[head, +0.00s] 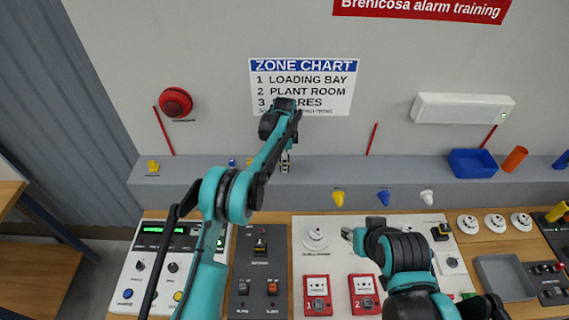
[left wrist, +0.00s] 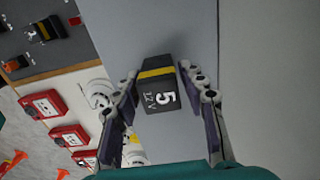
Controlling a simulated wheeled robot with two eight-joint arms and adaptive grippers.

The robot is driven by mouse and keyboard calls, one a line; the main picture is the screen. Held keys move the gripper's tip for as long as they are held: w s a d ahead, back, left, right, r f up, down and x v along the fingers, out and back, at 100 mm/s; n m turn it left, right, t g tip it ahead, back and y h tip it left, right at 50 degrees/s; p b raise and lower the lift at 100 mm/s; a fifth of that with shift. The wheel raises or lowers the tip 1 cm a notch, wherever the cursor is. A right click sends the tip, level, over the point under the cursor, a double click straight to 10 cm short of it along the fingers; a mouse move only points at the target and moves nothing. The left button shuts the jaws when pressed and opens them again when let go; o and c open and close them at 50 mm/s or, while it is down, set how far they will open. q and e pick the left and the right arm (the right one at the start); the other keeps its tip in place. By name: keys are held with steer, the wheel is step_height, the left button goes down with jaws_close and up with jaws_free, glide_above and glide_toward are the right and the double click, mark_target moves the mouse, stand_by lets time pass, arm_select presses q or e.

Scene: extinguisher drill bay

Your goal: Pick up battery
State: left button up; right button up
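The battery (left wrist: 158,92), a dark block with a yellow band and the marking 5 12V, shows in the left wrist view over the grey ledge. My left gripper (left wrist: 157,76) is open, with one finger on each side of the battery and narrow gaps visible. In the head view my left gripper (head: 285,163) is at the back ledge, and its arm and fingers mostly hide the battery. My right gripper (head: 352,236) is low over the white panel, partly hidden by its own arm; its fingers are not clear.
The grey ledge (head: 230,178) also carries a blue tray (head: 472,162) and an orange cylinder (head: 515,159).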

arm_select(q)
jaws_close()
